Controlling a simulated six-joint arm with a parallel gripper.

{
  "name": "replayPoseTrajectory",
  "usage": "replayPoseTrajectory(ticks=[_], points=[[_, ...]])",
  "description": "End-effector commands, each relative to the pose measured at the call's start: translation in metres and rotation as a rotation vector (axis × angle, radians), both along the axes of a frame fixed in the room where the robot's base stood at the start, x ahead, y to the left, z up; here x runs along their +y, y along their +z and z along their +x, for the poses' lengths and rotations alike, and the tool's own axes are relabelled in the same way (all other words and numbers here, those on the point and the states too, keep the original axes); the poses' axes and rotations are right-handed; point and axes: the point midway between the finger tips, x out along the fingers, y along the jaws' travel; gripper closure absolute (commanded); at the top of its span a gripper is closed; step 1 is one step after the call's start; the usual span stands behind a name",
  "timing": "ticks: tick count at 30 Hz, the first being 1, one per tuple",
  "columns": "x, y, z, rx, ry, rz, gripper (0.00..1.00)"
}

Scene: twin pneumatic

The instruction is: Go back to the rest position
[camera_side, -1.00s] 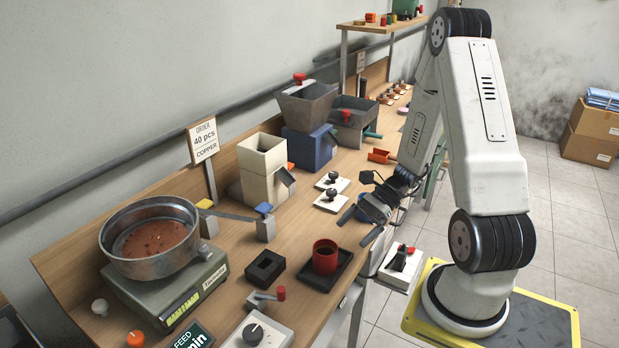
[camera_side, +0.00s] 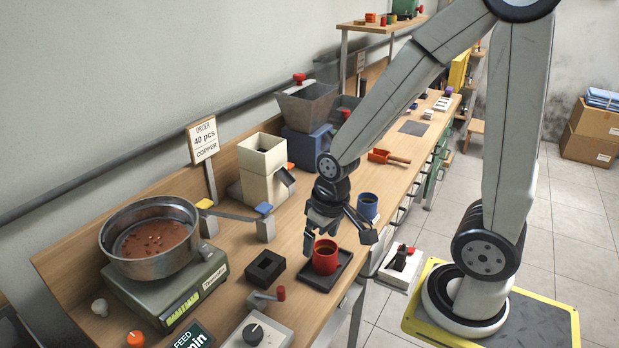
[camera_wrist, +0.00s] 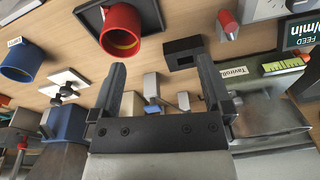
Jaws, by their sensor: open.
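My gripper (camera_side: 338,240) hangs over the front of the bench in the side view, fingers pointing down and spread apart. It is open, with nothing between the fingers. In the wrist view its two fingers (camera_wrist: 160,66) are wide apart with an empty gap. A red cup (camera_side: 326,257) stands upright on a black tray (camera_side: 312,279), below and close to the fingers. The red cup also shows in the wrist view (camera_wrist: 121,30), beyond the left finger. A blue cup (camera_side: 367,206) stands just behind my gripper, apart from the red one; it also shows in the wrist view (camera_wrist: 22,62).
A metal bowl of copper pieces (camera_side: 150,238) sits on a green scale (camera_side: 166,290) at left. A cream hopper (camera_side: 262,158) and a dark hopper (camera_side: 307,105) stand along the back. A black block (camera_side: 265,268) and a red-handled lever (camera_side: 265,299) lie near the tray.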

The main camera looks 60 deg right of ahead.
Motion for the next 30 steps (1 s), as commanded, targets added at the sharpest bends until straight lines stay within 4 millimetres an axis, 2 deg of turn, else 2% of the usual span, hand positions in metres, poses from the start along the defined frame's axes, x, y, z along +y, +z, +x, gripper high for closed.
replayPoseTrajectory(ticks=[3,7,30], points=[[0.011,0.008,0.005,-0.063,0.107,-0.034,0.00],[0.016,0.011,0.007,-0.089,0.153,-0.049,0.00],[0.016,0.011,0.007,-0.091,0.154,-0.050,0.00]])
